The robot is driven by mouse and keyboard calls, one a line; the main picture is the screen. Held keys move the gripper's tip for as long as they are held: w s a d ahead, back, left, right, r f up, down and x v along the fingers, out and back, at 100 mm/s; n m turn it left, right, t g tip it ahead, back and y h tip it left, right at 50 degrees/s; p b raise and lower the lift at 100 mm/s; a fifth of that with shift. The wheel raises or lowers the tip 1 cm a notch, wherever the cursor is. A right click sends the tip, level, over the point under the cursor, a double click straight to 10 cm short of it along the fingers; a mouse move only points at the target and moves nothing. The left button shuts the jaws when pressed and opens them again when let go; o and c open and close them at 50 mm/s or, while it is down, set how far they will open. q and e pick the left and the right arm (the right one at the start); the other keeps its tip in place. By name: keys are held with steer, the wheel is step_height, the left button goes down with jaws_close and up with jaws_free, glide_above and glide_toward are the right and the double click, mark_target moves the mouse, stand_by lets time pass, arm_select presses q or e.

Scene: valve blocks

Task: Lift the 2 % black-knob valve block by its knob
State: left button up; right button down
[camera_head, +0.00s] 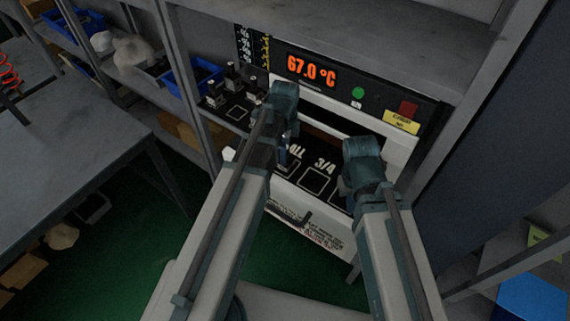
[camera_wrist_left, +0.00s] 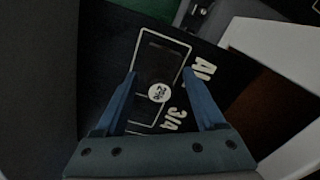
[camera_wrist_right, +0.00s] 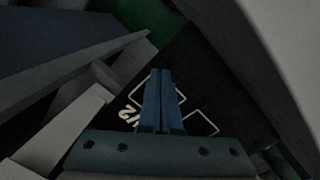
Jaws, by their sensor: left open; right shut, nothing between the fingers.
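In the left wrist view a dark block with a dark knob shows a round white label (camera_wrist_left: 159,92), whose small print looks like 2 % but is hard to read. It stands on the black panel by a white-outlined square near "ALL" and "3/4". My left gripper (camera_wrist_left: 160,73) is open, with one blue finger to each side of this label; I cannot tell if they touch anything. My right gripper (camera_wrist_right: 160,73) is shut and empty above the panel's outlined squares. In the head view the wrists hide both fingertips' surroundings. Several black-knob blocks (camera_head: 233,72) stand at the panel's left.
A white-framed oven-like unit with a 67.0 °C display (camera_head: 312,70) stands behind the panel (camera_head: 316,181). Shelf posts (camera_head: 182,75) flank it. Blue bins (camera_head: 192,80) sit on the left shelf. A grey table (camera_head: 60,150) is at the left.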

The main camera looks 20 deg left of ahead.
arm_select(q)
steer(key=shift+c, duration=0.4)
jaws_close()
